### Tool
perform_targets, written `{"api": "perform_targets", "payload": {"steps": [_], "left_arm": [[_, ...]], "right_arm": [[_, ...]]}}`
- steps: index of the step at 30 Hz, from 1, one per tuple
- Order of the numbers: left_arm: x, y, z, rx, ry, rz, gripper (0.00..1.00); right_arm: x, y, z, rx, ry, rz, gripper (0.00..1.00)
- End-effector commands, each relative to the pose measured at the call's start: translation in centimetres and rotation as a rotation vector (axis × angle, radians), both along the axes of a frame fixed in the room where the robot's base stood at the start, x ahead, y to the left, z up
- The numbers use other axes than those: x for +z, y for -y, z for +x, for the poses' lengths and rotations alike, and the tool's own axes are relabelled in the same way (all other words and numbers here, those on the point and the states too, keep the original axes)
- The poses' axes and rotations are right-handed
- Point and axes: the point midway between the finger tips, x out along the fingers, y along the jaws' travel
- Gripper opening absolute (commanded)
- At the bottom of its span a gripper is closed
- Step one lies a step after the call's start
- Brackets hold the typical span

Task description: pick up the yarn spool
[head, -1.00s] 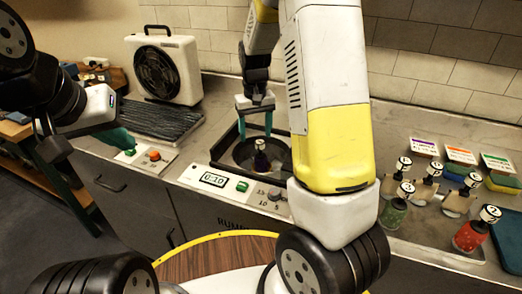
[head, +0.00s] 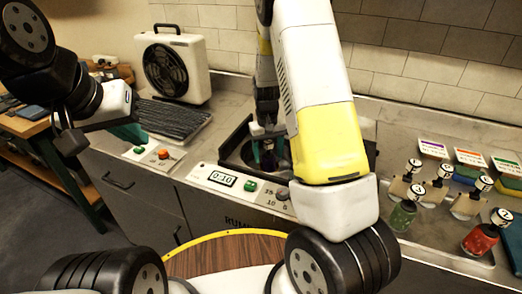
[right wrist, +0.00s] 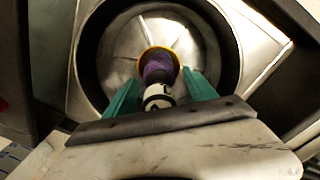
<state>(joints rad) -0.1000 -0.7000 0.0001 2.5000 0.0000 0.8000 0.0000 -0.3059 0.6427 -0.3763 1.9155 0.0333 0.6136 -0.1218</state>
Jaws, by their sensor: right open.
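The yarn spool (right wrist: 158,68) is purple with a yellow rim and a white-and-black end, in the right wrist view. It stands in a round dark well, and in the head view it is a small dark shape (head: 268,160), partly hidden. My right gripper (right wrist: 160,92) is open, with one teal finger on each side of the spool; I cannot tell whether they touch it. In the head view the right gripper (head: 268,130) is down over the well.
A panel with a 0:10 display (head: 222,178) fronts the well. Several capped bottles, including a red one (head: 482,238), stand on the counter at right.

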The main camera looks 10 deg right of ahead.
Motion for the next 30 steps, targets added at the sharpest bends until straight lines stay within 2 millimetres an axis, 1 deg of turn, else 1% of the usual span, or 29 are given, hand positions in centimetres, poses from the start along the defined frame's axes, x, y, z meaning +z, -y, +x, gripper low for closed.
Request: {"api": "perform_targets", "payload": {"steps": [2, 3, 5, 6, 8, 12, 13, 20, 23, 26, 30], "left_arm": [[0.0, 0.0, 0.0, 0.000, 0.000, 0.000, 0.00], [0.0, 0.0, 0.0, 0.000, 0.000, 0.000, 0.00], [0.0, 0.0, 0.0, 0.000, 0.000, 0.000, 0.00], [0.0, 0.0, 0.0, 0.000, 0.000, 0.000, 0.00], [0.0, 0.0, 0.0, 0.000, 0.000, 0.000, 0.00], [0.0, 0.0, 0.0, 0.000, 0.000, 0.000, 0.00], [0.0, 0.0, 0.0, 0.000, 0.000, 0.000, 0.00], [0.0, 0.0, 0.0, 0.000, 0.000, 0.000, 0.00], [0.0, 0.0, 0.0, 0.000, 0.000, 0.000, 0.00], [0.0, 0.0, 0.0, 0.000, 0.000, 0.000, 0.00], [0.0, 0.0, 0.0, 0.000, 0.000, 0.000, 0.00]], "right_arm": [[0.0, 0.0, 0.0, 0.000, 0.000, 0.000, 0.65], [0.0, 0.0, 0.0, 0.000, 0.000, 0.000, 0.63], [0.0, 0.0, 0.0, 0.000, 0.000, 0.000, 0.51], [0.0, 0.0, 0.0, 0.000, 0.000, 0.000, 0.43], [0.0, 0.0, 0.0, 0.000, 0.000, 0.000, 0.32], [0.0, 0.0, 0.0, 0.000, 0.000, 0.000, 0.04], [0.0, 0.0, 0.0, 0.000, 0.000, 0.000, 0.00], [0.1, 0.0, 0.0, 0.000, 0.001, 0.000, 0.00], [0.4, 0.0, 0.1, 0.000, 0.002, 0.000, 0.00], [1.5, -0.1, 0.1, 0.001, 0.003, 0.001, 0.00], [4.3, -0.1, 0.2, 0.002, 0.006, 0.002, 0.00]]}}
